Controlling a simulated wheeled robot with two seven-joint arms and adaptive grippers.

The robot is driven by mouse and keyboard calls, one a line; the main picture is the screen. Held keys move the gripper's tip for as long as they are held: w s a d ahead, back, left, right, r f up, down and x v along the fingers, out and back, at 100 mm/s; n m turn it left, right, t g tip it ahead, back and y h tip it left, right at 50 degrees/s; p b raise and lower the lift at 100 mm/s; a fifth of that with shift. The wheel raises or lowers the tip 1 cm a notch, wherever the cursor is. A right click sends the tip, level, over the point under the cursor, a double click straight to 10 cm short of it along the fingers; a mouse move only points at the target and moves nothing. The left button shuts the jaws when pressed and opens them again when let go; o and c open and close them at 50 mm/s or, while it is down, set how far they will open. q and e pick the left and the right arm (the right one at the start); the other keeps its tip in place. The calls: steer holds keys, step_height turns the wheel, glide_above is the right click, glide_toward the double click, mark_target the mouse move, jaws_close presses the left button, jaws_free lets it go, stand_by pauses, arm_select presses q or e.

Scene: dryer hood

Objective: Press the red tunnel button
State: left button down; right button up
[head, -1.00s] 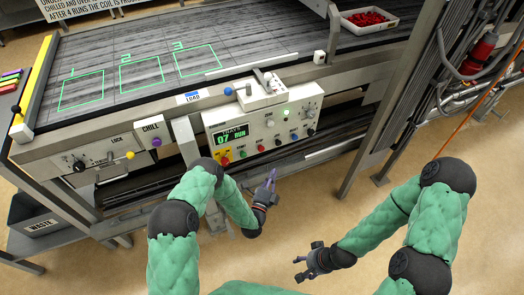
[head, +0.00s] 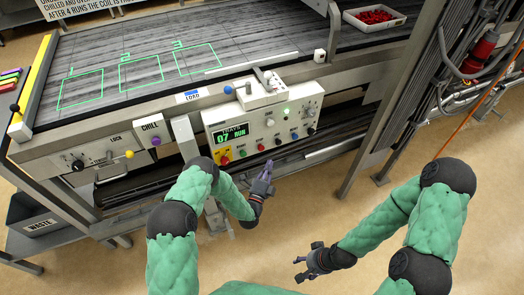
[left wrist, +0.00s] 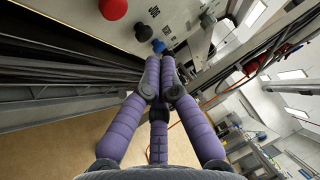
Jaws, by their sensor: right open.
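The control panel (head: 258,128) has a lower row of coloured buttons. A red button (head: 261,148) sits mid-row, above my left gripper (head: 268,166), with its fingers pointing up at the panel. The left wrist view shows a red button (left wrist: 113,9) at the top edge, left of my left gripper (left wrist: 160,68). Its purple fingers come together at the tips with nothing between them, apart from the buttons. My right gripper (head: 299,268) is open and empty, low and well away from the panel.
A larger red button (head: 225,160) on yellow is at the panel's lower left. A black button (left wrist: 143,32) and blue button (left wrist: 158,46) neighbour the red one. The conveyor frame (head: 345,95) stands behind; open floor (head: 320,215) lies in front.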

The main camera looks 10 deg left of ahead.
mark_target(264, 148)
arm_select(q)
steer(key=shift+w+a+b, duration=0.45)
steer(key=shift+w+a, duration=0.25)
steer(key=shift+w, duration=0.35)
steer(key=shift+w+a+b, duration=0.4)
steer(key=shift+w+a, duration=0.25)
steer(key=shift+w, duration=0.35)
steer(key=shift+w+a, duration=0.1)
steer(key=shift+w, duration=0.05)
steer(key=shift+w+a+b, duration=0.15)
steer(key=shift+w+b, duration=0.05)
steer(key=shift+b, duration=0.2)
steer(key=shift+w+a+b, duration=0.45)
steer(key=shift+w, duration=0.25)
stand_by(1.1)
steer(key=shift+s, duration=0.1)
steer(key=shift+s+d+p, duration=0.3)
steer(key=shift+s+d, duration=0.4)
steer(key=shift+s, duration=0.25)
